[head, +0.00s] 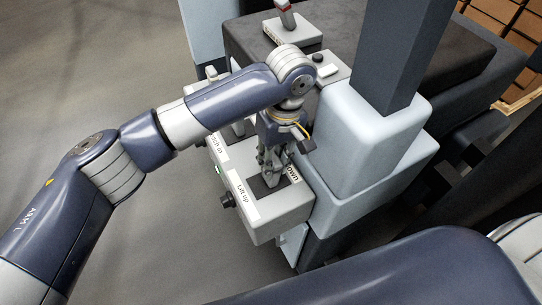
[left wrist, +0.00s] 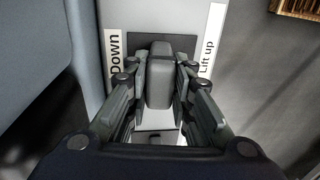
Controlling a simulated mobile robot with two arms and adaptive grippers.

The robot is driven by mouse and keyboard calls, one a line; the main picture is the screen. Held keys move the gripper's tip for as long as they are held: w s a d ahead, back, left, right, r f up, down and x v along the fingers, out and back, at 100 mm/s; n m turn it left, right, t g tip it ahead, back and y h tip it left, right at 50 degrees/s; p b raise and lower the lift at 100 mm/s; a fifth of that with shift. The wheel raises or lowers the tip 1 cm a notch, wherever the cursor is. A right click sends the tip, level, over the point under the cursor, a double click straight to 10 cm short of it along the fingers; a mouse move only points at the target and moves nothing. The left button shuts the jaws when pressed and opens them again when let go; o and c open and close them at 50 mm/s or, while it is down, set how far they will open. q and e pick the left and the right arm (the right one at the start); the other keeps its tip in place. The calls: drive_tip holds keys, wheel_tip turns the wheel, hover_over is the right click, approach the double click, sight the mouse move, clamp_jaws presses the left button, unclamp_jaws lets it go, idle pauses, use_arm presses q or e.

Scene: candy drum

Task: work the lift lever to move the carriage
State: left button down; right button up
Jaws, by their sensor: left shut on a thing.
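The lift lever (left wrist: 159,75) is a grey block-shaped handle rising from a dark slot plate, with a "Down" label on one side and a "Lift up" label (left wrist: 208,42) on the other. My left gripper (left wrist: 159,88) has its fingers on both sides of the lever and is shut on it. In the head view my left gripper (head: 272,170) reaches down onto the light grey control box (head: 285,213), and its fingers hide most of the lever. The carriage cannot be made out for certain. My right gripper is not in view.
A black knob (head: 227,200) sticks out of the control box's front. Another lever with a red part (head: 285,12) stands on a white base farther back. A dark column (head: 400,50) on a pale blue housing (head: 365,135) rises right of the box. Stacked cartons (head: 495,20) are at the upper right. Open floor lies to the left.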

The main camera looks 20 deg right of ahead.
use_arm(q)
drive_tip(key=c, duration=1.4)
unclamp_jaws()
drive_tip(key=shift+r, duration=0.1)
wheel_tip(320, 180, up, 12)
drive_tip(key=d, duration=0.1)
drive_tip(key=shift+w+d, duration=0.2)
drive_tip(key=shift+s+f, duration=0.1)
drive_tip(key=shift+f, duration=0.1)
